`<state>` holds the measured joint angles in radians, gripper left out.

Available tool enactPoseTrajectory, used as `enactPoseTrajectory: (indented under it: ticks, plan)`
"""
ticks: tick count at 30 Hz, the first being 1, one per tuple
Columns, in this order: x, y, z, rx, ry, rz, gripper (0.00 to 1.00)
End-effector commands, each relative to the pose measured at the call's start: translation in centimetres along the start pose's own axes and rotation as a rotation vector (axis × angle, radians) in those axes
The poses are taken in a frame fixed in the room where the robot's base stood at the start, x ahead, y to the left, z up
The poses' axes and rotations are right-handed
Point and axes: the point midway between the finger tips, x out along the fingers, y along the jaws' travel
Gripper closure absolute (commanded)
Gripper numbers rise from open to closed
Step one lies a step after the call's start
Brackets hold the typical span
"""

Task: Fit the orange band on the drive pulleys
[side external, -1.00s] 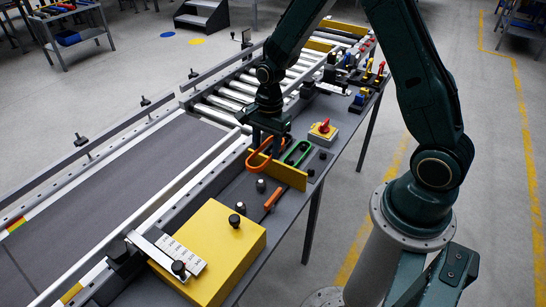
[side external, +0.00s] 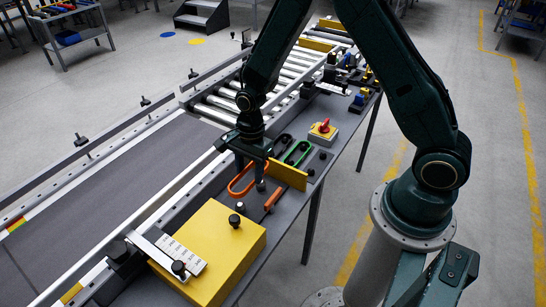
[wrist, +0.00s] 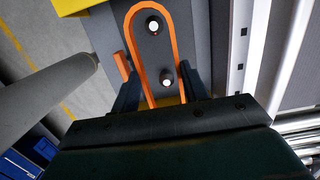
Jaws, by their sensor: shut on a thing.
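The orange band (side external: 237,191) is a long closed loop held out from my gripper (side external: 250,168). My gripper is shut on it at its near end, also seen in the wrist view (wrist: 160,92). Two drive pulleys show in the wrist view as dark posts with pale tops, a far one (wrist: 153,25) and a near one (wrist: 166,77). Both appear inside the loop's outline there. In the side view one pulley (side external: 261,186) stands just right of the band and another (side external: 240,207) below it. The band looks to be above them; I see no clear contact.
A yellow upright plate (side external: 289,173) stands right behind the gripper. Green (side external: 298,152) and dark (side external: 282,146) bands lie beyond it. A yellow box (side external: 215,245) is in front; the conveyor (side external: 110,190) runs along the left.

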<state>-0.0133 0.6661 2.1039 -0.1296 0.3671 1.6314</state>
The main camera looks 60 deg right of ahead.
Motion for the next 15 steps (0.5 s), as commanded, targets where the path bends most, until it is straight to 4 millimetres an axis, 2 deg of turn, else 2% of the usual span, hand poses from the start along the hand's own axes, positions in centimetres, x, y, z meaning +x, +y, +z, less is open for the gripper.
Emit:
enactPoseTrajectory:
  ticks: [15]
  plan:
    - [3.4,0.0,-0.4,0.0,0.0,0.002,0.77]
